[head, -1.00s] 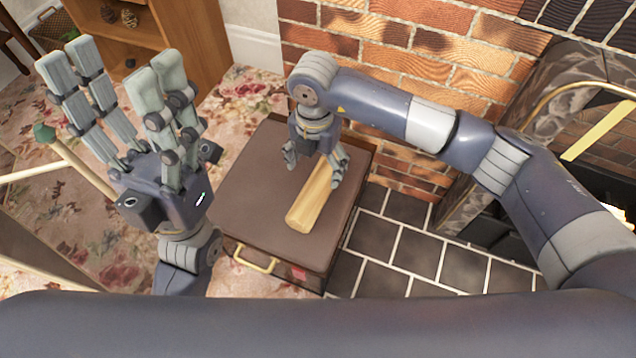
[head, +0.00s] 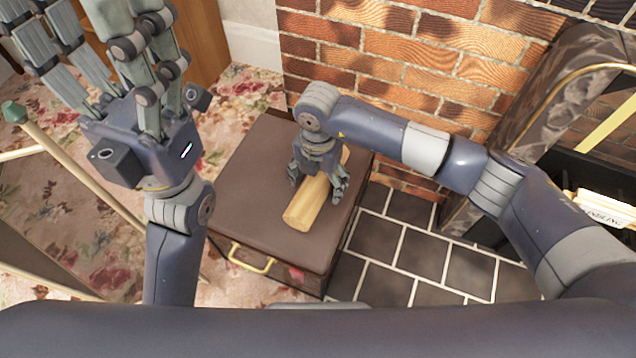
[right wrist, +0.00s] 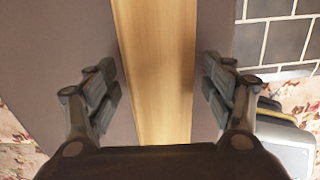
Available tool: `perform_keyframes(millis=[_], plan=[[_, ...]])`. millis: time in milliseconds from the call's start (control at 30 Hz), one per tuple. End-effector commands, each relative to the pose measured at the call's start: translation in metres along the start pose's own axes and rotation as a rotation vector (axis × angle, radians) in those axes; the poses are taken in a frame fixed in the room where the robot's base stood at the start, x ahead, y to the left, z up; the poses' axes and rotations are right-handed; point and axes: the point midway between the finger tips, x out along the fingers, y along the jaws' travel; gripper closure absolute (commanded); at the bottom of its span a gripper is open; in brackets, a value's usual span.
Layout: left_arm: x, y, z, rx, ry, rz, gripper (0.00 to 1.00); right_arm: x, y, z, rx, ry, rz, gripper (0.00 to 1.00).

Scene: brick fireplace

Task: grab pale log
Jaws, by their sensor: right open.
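The pale log (head: 306,206) lies on the brown lidded box (head: 246,187). My right gripper (head: 318,190) is lowered over the log from above, with its fingers on either side. In the right wrist view the log (right wrist: 157,75) runs between the open fingers of my right gripper (right wrist: 160,90), with a gap on both sides. Part of the log is hidden under the gripper in the head view. My left gripper (head: 110,60) is raised at the upper left with its fingers spread, open and empty, far from the log.
A brick wall (head: 400,50) stands behind the box, and the fireplace (head: 580,110) is at the right. Dark floor tiles (head: 400,250) lie right of the box. A pale wooden pole (head: 75,165) stands at the left over the flowered carpet (head: 245,95).

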Motion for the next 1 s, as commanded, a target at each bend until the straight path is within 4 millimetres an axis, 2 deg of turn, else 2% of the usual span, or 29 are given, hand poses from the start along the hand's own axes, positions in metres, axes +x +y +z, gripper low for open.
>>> perform_keyframes(millis=[33,67,300,733,867,1000], plan=[[0.000,0.000,0.000,0.000,0.000,0.000,0.39,0.000,0.000,0.000,0.000,0.000,0.000,0.25],[0.000,0.000,0.000,0.000,0.000,0.000,0.39,0.000,0.000,0.000,0.000,0.000,0.000,0.29],[0.000,0.000,0.000,0.000,0.000,0.000,0.39,0.000,0.000,0.000,0.000,0.000,0.000,0.84],[0.004,0.000,-0.001,-0.001,0.002,-0.001,0.39,-0.007,0.000,0.000,0.000,-0.001,0.001,0.86],[0.001,-0.001,0.000,-0.003,-0.022,-0.011,0.39,-0.019,0.001,0.001,0.000,-0.002,0.002,0.86],[-0.006,-0.002,0.000,-0.008,-0.069,-0.027,0.39,-0.041,0.001,0.001,0.000,-0.003,0.004,0.86]])
